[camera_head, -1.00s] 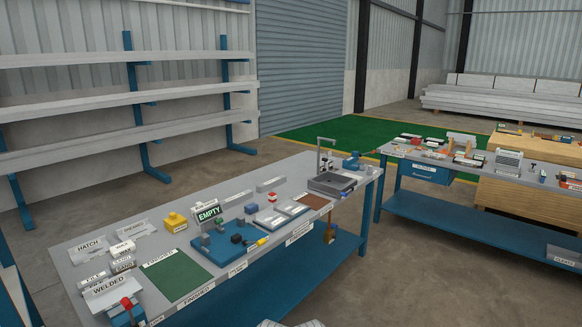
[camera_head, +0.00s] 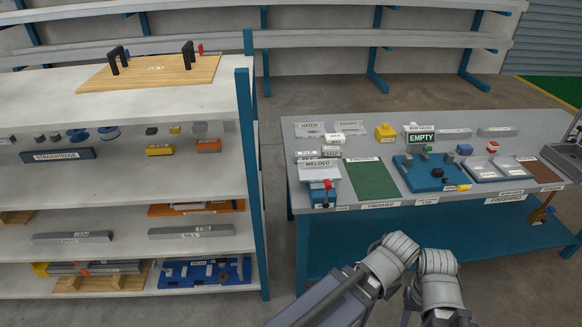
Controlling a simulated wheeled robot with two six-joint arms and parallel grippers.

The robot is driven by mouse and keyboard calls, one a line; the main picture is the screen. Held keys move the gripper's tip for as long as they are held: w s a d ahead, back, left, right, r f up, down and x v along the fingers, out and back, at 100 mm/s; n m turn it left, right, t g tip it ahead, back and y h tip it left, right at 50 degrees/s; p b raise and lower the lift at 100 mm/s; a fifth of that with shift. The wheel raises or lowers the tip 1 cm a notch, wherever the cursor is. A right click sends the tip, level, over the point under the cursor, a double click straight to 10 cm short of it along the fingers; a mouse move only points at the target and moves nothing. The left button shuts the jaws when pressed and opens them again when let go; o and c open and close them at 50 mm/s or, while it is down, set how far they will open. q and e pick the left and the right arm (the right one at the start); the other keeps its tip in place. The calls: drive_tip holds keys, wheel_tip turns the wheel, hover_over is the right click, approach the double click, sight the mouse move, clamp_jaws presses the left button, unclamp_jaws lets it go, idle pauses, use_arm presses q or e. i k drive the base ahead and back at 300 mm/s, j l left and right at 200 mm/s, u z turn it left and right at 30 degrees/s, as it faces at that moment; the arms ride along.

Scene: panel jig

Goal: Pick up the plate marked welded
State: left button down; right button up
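The plate marked WELDED (camera_head: 318,172) is a light grey piece at the left end of the workbench. It leans or lies on other items, with its label facing me. Just in front of it is a blue device with a red handle (camera_head: 327,184); I cannot tell whether they touch. My grey arm links show at the bottom centre, in front of the bench and well short of the plate. Neither gripper's fingers can be seen.
The workbench (camera_head: 300,205) also holds a green FINISHED mat (camera_head: 371,180), a blue jig (camera_head: 430,172) with an EMPTY sign (camera_head: 421,137), and small labelled blocks. A shelf rack (camera_head: 150,225) stands to the left, its blue post near the bench. Floor shows between them.

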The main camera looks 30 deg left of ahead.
sight(312, 170)
drive_tip(key=u, duration=0.85)
